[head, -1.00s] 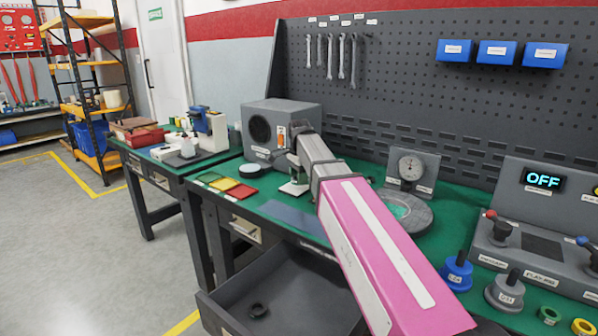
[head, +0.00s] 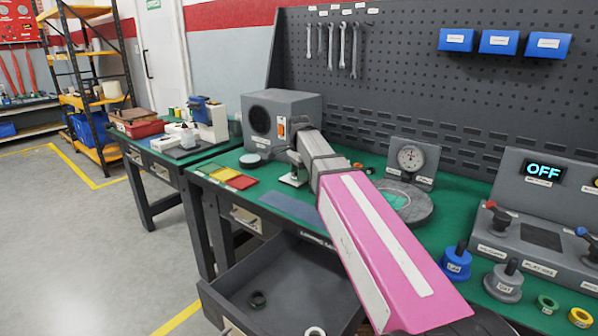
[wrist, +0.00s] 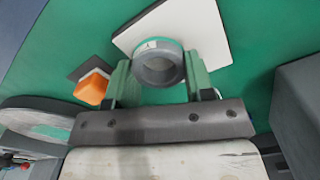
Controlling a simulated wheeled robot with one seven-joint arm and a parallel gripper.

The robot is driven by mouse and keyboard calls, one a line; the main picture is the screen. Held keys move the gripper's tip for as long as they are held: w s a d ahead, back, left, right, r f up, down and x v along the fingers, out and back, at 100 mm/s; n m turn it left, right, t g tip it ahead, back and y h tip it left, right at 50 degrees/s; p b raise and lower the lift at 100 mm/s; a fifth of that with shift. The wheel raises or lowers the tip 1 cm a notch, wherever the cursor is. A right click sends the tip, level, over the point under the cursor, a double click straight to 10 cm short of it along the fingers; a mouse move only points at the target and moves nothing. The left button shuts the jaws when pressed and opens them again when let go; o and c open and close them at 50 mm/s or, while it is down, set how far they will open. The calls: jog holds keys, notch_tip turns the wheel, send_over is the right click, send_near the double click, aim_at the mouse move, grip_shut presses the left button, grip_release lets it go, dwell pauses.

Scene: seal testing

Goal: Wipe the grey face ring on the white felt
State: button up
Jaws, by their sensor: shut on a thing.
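In the wrist view, my gripper (wrist: 158,78) has its two green fingers on either side of the grey face ring (wrist: 158,72) and is shut on it. The white felt (wrist: 205,35) is a pale square on the green bench top, beyond and beneath the ring. I cannot tell whether the ring touches the felt.
An orange block (wrist: 93,88) on a dark pad lies left of the felt. The grey box (head: 282,118) stands behind my gripper; coloured pads (head: 225,173) lie left of it. An open drawer (head: 232,292) holds rings.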

jog(key=shift+f, duration=0.2)
jog(key=o, duration=0.8)
jog(key=shift+c, duration=0.2)
jog(key=shift+r, duration=0.15)
jog(key=c, duration=0.9)
jog(key=shift+o, duration=0.7)
jog(key=shift+r, duration=0.1)
